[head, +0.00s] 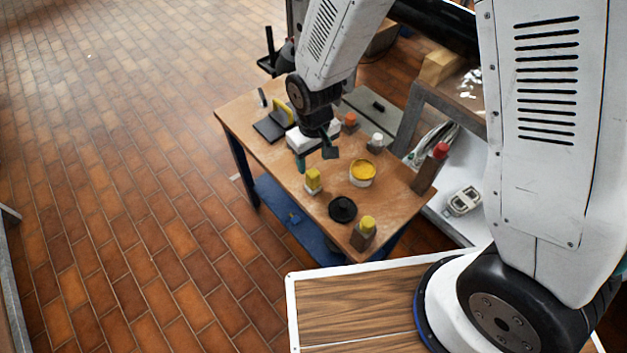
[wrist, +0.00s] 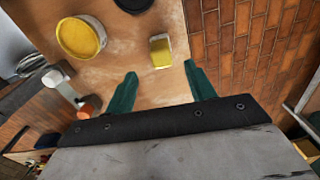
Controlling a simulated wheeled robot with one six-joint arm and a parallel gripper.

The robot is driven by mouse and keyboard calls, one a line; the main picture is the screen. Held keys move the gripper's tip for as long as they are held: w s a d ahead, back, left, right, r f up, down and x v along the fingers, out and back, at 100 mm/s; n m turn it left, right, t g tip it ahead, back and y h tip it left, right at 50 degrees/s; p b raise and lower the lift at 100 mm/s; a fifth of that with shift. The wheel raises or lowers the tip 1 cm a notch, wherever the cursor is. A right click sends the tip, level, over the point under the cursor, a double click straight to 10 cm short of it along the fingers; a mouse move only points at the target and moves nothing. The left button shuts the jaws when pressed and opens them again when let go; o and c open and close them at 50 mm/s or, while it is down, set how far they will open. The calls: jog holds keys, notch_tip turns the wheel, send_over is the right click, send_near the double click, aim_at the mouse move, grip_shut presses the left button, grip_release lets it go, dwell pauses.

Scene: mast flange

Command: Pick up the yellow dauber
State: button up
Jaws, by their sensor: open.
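A second yellow-topped piece, a bottle with a brownish body (head: 365,233), stands at the table's near corner.
A tub with yellow contents (head: 362,172) stands right of the yellow piece, with a black disc (head: 342,209) nearer. A shelf (head: 470,110) stands right of the table. Floor is clear at left.

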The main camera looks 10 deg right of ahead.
aim_at(313, 173)
notch_tip(313, 173, down, 8)
jog(key=shift+a+f, duration=0.1)
jog(key=c, duration=1.1)
